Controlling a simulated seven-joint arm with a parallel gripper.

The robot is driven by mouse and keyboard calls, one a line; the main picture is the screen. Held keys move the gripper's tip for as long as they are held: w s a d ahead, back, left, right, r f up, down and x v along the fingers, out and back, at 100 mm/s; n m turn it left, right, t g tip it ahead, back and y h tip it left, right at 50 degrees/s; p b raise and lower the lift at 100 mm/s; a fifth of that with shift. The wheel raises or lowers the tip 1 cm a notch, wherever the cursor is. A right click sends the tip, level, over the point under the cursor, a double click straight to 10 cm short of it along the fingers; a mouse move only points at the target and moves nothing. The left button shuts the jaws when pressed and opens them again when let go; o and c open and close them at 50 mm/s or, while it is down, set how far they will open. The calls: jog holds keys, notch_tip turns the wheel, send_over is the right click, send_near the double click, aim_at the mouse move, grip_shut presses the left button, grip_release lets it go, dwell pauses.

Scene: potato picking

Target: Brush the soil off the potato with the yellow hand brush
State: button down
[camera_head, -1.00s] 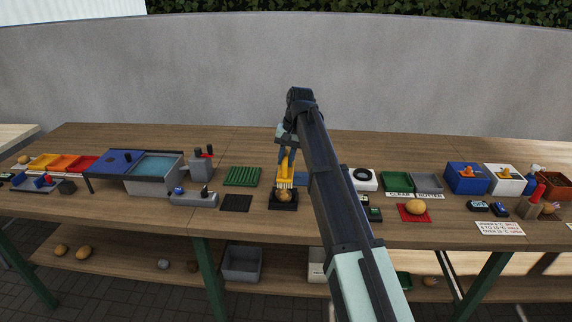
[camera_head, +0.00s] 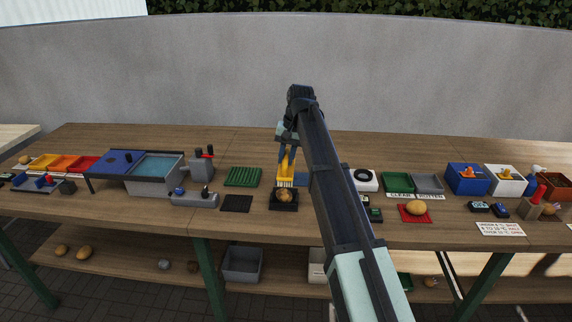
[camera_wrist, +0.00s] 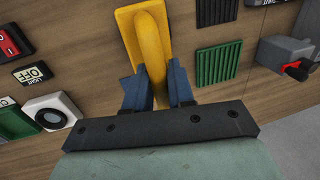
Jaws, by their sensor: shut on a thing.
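The yellow hand brush (camera_head: 286,172) is upright in my gripper (camera_head: 287,152), bristles pointing down. In the wrist view my gripper (camera_wrist: 158,92) has its blue fingers shut on the yellow brush (camera_wrist: 150,45) handle. The potato (camera_head: 283,196) sits on a black tray (camera_head: 283,206) just below and in front of the bristles. It looks dark with soil in places, but is too small to judge how much. The bristles are close above or behind the potato; I cannot tell whether they touch it. The wrist view does not clearly show the potato.
A green ribbed mat (camera_head: 242,176) and a black mat (camera_head: 236,203) lie left of the tray. A white device with a black ring (camera_head: 363,178) stands to the right. Another potato (camera_head: 416,207) rests on a red mat further right. My arm hides part of the table.

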jog(key=shift+s+a+f, duration=0.1)
jog(key=shift+a+f, duration=0.1)
jog(key=shift+f, duration=1.15)
jog(key=shift+s+a+f, duration=0.1)
jog(key=shift+a+f, duration=0.05)
jog(key=shift+f, duration=1.15)
jog(key=shift+w+f, duration=0.1)
jog(key=shift+f, duration=0.5)
jog(key=shift+w, duration=0.1)
jog(key=shift+w+r, duration=0.15)
jog(key=shift+w, duration=0.75)
jog(key=shift+s, duration=2.05)
jog(key=shift+w, duration=2.05)
jog(key=shift+s, duration=0.15)
